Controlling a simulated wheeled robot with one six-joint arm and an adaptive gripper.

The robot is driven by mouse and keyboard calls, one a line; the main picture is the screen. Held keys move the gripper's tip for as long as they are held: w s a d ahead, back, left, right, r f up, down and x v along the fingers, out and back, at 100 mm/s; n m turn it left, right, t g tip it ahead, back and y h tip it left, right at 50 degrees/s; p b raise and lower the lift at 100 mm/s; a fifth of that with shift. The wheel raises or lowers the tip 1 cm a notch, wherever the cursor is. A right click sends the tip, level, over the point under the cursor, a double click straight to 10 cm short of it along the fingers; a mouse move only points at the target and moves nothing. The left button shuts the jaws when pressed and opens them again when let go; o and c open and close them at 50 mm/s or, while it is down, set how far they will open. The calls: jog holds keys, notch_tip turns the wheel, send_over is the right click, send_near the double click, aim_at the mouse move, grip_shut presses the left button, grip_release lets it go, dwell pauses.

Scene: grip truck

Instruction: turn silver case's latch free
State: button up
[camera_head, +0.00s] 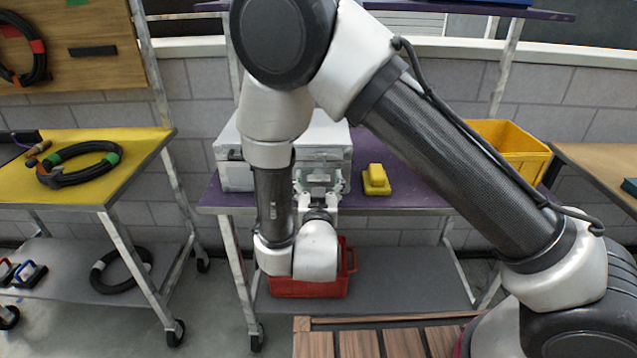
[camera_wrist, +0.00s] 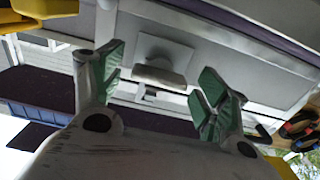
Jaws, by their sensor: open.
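The silver case (camera_head: 231,170) sits on the purple shelf of the middle rack, at its left part. In the wrist view the case's pale front (camera_wrist: 225,40) fills the upper part. The latch (camera_wrist: 159,76) shows there as a light square plate with a lighter bar along its lower edge. My gripper (camera_head: 318,182) is in front of the case in the head view and hides the latch. In the wrist view my gripper (camera_wrist: 162,70) is open, with green-padded fingers either side of the latch. I see no contact with it; the remaining distance is hard to judge.
A yellow object (camera_head: 376,180) sits just right of the case on the purple shelf (camera_head: 415,188). A yellow bin (camera_head: 508,145) stands further right. A red crate (camera_head: 310,288) is on the lower shelf below my gripper. A yellow table (camera_head: 105,182) with a cable coil is at left.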

grip_shut()
dwell(0.6)
jog(key=m, duration=1.3)
jog(key=shift+m, duration=2.4)
